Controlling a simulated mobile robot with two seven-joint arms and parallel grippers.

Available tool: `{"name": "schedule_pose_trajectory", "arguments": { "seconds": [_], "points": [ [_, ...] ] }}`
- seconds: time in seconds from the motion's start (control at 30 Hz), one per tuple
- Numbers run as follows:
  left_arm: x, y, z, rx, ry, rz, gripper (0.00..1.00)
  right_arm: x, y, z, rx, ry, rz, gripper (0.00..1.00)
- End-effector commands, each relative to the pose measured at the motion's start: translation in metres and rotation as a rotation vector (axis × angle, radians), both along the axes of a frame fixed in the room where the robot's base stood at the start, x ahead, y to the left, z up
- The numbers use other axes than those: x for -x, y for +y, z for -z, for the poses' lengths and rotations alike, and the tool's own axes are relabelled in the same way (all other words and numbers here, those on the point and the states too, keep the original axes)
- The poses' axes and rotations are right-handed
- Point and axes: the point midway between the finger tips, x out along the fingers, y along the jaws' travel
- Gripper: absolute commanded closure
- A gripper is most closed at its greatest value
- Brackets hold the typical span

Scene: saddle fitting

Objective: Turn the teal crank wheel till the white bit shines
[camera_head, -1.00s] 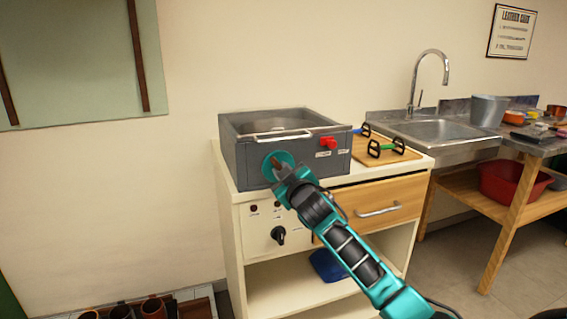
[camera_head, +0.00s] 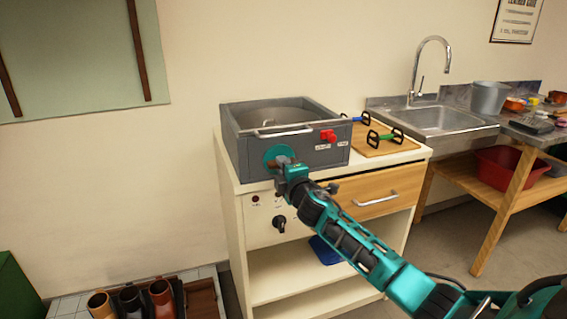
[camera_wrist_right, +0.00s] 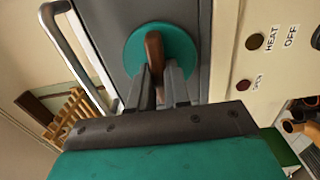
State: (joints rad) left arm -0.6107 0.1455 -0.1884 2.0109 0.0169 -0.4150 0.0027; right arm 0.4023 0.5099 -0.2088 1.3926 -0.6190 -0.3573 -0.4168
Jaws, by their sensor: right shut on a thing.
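The teal crank wheel (camera_head: 269,154) is on the front face of a grey metal box (camera_head: 250,165) standing on a cream cabinet. The wheel also shows in the wrist view (camera_wrist_right: 180,47), with a brown handle (camera_wrist_right: 154,48) on it. My right gripper (camera_head: 284,164) is at the wheel, and its fingers (camera_wrist_right: 157,82) are closed around the brown handle. I cannot make out a shining white bit in either view. My left gripper is not in view.
A bar handle (camera_head: 284,131) and a red knob (camera_head: 328,136) are on the box front, close to the wheel. The cabinet (camera_head: 232,205) carries a black dial (camera_head: 279,224) below. A wooden board (camera_head: 375,147) lies right of the box. A sink (camera_head: 440,121) is further right.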

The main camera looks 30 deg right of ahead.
Motion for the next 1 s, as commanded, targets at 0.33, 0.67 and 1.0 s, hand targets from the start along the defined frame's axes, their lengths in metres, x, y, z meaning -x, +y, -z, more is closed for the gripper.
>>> {"name": "schedule_pose_trajectory", "arguments": {
  "seconds": [0.33,0.67,1.0],
  "points": [
    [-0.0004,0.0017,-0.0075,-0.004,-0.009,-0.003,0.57,-0.0001,-0.0002,-0.0003,0.235,0.056,0.000,1.00],
    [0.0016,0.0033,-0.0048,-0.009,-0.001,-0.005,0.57,-0.0001,-0.0003,0.0006,0.335,0.081,0.000,1.00],
    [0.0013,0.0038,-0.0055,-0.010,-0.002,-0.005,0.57,-0.0001,-0.0003,0.0008,0.346,0.083,0.001,1.00]
  ]
}}
